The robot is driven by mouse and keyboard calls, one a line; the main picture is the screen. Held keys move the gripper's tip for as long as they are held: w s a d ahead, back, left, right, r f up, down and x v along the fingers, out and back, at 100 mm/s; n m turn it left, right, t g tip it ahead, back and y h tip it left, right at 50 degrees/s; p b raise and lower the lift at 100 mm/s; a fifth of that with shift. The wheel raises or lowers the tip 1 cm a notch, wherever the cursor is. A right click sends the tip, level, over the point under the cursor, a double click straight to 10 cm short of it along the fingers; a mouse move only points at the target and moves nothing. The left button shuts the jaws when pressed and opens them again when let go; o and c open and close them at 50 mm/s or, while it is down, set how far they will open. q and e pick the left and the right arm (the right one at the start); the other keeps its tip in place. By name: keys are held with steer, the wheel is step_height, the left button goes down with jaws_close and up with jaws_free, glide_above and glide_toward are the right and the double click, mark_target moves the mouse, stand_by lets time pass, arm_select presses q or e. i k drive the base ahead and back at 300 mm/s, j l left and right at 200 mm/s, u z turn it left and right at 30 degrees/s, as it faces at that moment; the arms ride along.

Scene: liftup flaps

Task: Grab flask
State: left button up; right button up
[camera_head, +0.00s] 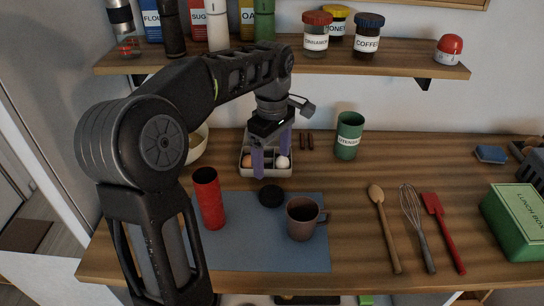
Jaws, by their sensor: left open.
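A red flask-like cylinder (208,200) stands upright on the blue-grey mat (260,255), left of a brown mug (302,219). A round black lid-like disc (271,196) lies between them. My left gripper (271,155) is open, with its purple fingers pointing down over the egg tray (258,174). It is behind and to the right of the red cylinder, apart from it. The fingers hide part of the tray, and I cannot tell if they touch it. My right gripper is not in view.
A green utensil cup (350,137) stands at the back. A wooden spoon (383,228), whisk (417,225) and red spatula (443,230) lie at right, near a green lunch box (518,220). A shelf (300,66) with jars and bottles hangs above.

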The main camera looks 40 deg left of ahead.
mark_target(209, 196)
steer(key=k+l, duration=0.75)
steer(key=l, duration=0.25)
